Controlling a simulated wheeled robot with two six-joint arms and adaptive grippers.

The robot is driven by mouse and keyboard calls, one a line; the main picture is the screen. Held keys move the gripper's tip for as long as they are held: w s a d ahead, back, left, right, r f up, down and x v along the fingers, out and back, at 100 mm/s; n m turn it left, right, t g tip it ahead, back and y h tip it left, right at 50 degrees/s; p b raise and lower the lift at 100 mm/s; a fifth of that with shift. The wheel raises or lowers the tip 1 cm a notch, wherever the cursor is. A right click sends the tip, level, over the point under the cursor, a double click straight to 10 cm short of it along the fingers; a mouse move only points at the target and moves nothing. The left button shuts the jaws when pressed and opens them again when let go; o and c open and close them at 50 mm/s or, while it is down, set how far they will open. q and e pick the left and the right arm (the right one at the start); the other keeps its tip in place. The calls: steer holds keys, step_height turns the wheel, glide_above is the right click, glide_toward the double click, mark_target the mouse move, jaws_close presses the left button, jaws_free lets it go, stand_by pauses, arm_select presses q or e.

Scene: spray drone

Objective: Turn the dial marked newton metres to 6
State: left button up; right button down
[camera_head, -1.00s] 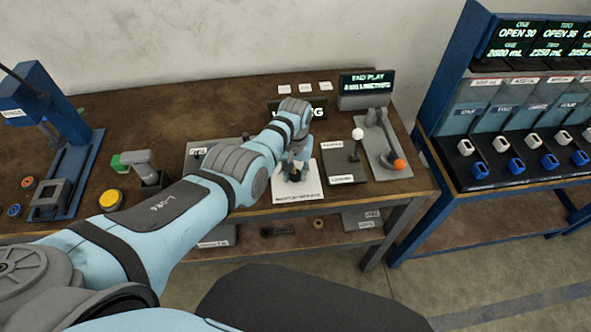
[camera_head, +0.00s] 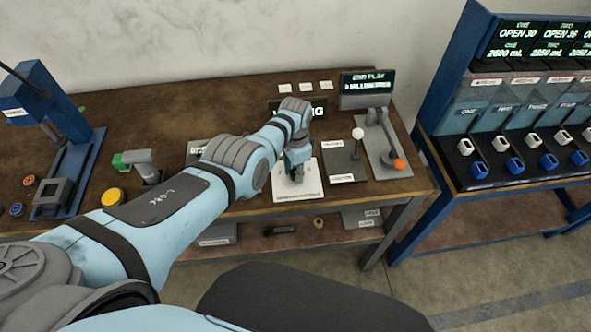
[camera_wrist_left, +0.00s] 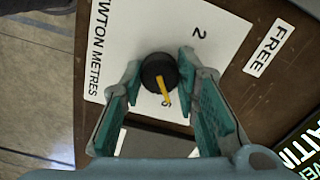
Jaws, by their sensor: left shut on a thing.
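The dial is a black round knob (camera_wrist_left: 157,71) with a yellow pointer, on a white plate (camera_wrist_left: 120,30) lettered NEWTON METRES. In the left wrist view the pointer slants down and slightly right. A numeral by its tip is partly covered and unclear; a 2 shows at the upper right. My left gripper (camera_wrist_left: 160,82) has its teal fingers on either side of the knob, shut on it. In the head view the left gripper (camera_head: 295,162) stands over the white plate (camera_head: 312,187), and the knob is mostly hidden. My right gripper is not in view.
Right of the plate stand a white-knobbed lever (camera_head: 357,134) and an orange-tipped handle (camera_head: 398,164). A dark display (camera_head: 320,110) is behind my wrist. A yellow button (camera_head: 112,197) and green-ended device (camera_head: 137,159) stand left. A FREE label (camera_wrist_left: 269,47) lies beside the plate.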

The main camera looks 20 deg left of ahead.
arm_select(q)
steer(key=shift+s+m, duration=0.1)
steer(key=shift+m, duration=0.6)
steer(key=shift+f, duration=0.1)
steer(key=o, duration=1.1)
steer(key=shift+d, duration=0.1)
steer(key=shift+o, duration=0.2)
steer(key=shift+w+r, duration=0.2)
steer(key=shift+r, duration=0.3)
step_height(320, 180, up, 11)
